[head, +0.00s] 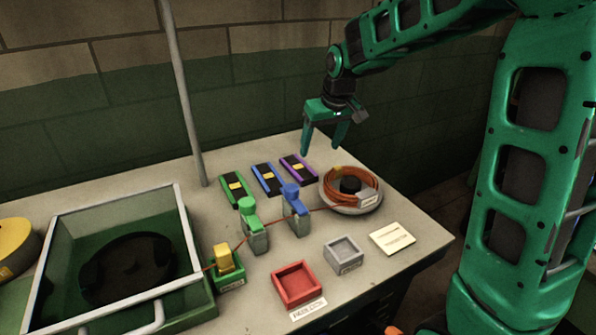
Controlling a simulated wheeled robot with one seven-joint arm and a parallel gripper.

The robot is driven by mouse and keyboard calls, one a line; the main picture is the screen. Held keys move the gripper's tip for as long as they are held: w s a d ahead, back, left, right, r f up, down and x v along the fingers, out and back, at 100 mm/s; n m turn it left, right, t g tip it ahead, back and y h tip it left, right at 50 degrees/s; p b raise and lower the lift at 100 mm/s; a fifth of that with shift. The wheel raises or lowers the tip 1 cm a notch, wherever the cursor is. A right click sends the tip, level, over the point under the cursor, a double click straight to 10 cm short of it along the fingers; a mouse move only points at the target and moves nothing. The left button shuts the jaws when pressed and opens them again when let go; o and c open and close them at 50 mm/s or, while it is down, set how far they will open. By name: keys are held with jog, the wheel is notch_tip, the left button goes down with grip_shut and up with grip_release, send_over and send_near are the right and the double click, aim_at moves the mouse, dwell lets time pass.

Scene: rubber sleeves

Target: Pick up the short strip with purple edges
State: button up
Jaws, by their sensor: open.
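The short strip with purple edges (298,168) lies flat on the table (225,300), the rightmost of three dark strips, each with a small yellow label. The blue-edged strip (267,179) and the green-edged strip (234,189) lie to its left. My gripper (322,152) is open and empty, fingers pointing down. In the picture it shows just right of the purple-edged strip's far end. Its exact height above the table is hard to tell from this one view.
A round holder with a coiled orange cable (368,205) stands right of the strips. Green (252,228) and blue (293,209) upright tools stand in front. A red tray (295,285), a grey tray (343,257) and a green-walled bin (60,305) are nearer. A pole (184,95) rises behind.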

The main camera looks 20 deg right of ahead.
jog(key=w+a+n, duration=0.1)
jog(key=w+a, duration=0.3)
send_near(298, 166)
jog(key=shift+w+a+f, duration=0.1)
jog(key=shift+a+f, duration=0.05)
jog(key=shift+f, duration=0.4)
jog(key=shift+w+a+f, duration=0.1)
jog(key=shift+a+f, duration=0.05)
jog(key=shift+f, duration=0.4)
jog(key=shift+d+x, duration=0.1)
jog(key=shift+x, duration=1.4)
jog(key=shift+d+x, duration=0.15)
jog(key=shift+x, duration=1.35)
jog(key=c, duration=1.2)
